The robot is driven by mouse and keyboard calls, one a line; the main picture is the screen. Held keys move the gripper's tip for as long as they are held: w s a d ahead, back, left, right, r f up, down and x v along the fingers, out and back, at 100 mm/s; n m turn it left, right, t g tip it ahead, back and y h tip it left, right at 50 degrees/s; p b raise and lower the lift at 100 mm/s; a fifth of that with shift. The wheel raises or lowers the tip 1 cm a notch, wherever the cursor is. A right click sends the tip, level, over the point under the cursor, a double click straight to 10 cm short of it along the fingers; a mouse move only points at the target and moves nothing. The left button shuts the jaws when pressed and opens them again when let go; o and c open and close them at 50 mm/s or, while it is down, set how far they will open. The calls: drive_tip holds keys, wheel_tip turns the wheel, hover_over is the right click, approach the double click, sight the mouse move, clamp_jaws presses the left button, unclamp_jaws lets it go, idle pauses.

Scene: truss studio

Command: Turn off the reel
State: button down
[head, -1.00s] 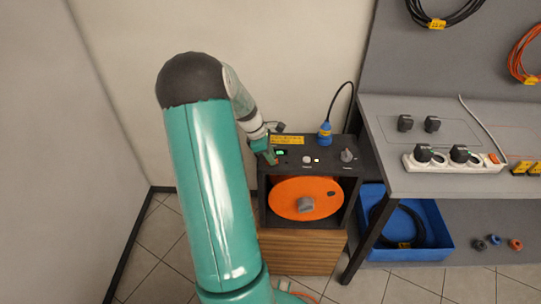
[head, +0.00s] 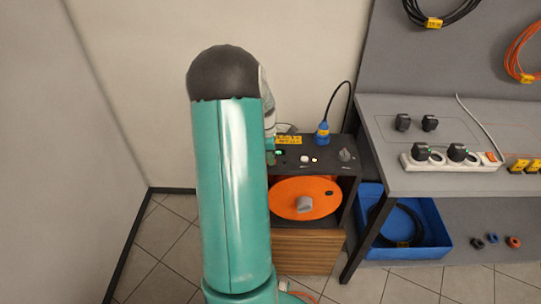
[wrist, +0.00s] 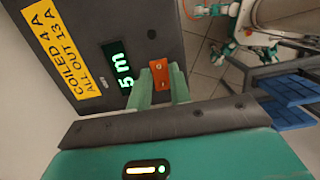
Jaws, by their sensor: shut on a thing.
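The reel is a black box (head: 355,172) with an orange drum (head: 288,203) in its open front, standing on a wooden block. Its top panel bears a green display, which reads "5 m" in the wrist view (wrist: 120,64), a white button (head: 304,158), a small lit lamp (head: 314,160) and a dark knob (head: 345,155). In the wrist view, my gripper (wrist: 161,78) has its green fingers on either side of a small orange switch (wrist: 160,70) beside the display, shut on it. In the head view my arm hides the switch and most of the gripper.
A blue plug (head: 322,134) with a black cable stands at the reel's back. To the right is a grey bench (head: 375,135) with a white power strip (head: 480,169). Below it sits a blue bin (head: 440,245) with coiled black cable. Tiled floor at left is clear.

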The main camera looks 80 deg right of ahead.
drive_tip(key=c, duration=1.3)
unclamp_jaws()
drive_tip(key=shift+r, duration=0.1)
drive_tip(key=r, duration=0.4)
drive_tip(key=w+r, duration=0.1)
drive_tip(key=r, duration=0.4)
drive_tip(key=w+r, duration=0.1)
drive_tip(key=r, duration=0.3)
drive_tip(key=shift+a+r, duration=0.2)
drive_tip(key=shift+r, duration=0.05)
drive_tip(key=w+a+r+t, duration=0.1)
drive_tip(key=w+a+r, duration=0.2)
drive_tip(key=w+a, duration=0.4)
drive_tip(key=w+a+r+m+t+h, duration=0.1)
drive_tip(key=w+a+r, duration=0.2)
drive_tip(key=w+a, duration=0.45)
drive_tip(key=w+a+r+t, duration=0.1)
drive_tip(key=w+a+r, duration=0.25)
drive_tip(key=a, duration=0.55)
drive_tip(key=s+a+t, duration=0.1)
drive_tip(key=a, duration=0.9)
drive_tip(key=s+a+m+t+y, duration=0.1)
drive_tip(key=a, duration=0.9)
drive_tip(key=a+t, duration=0.2)
drive_tip(key=a, duration=0.8)
drive_tip(key=shift+s+r+m, duration=0.3)
drive_tip(key=shift+s, duration=0.1)
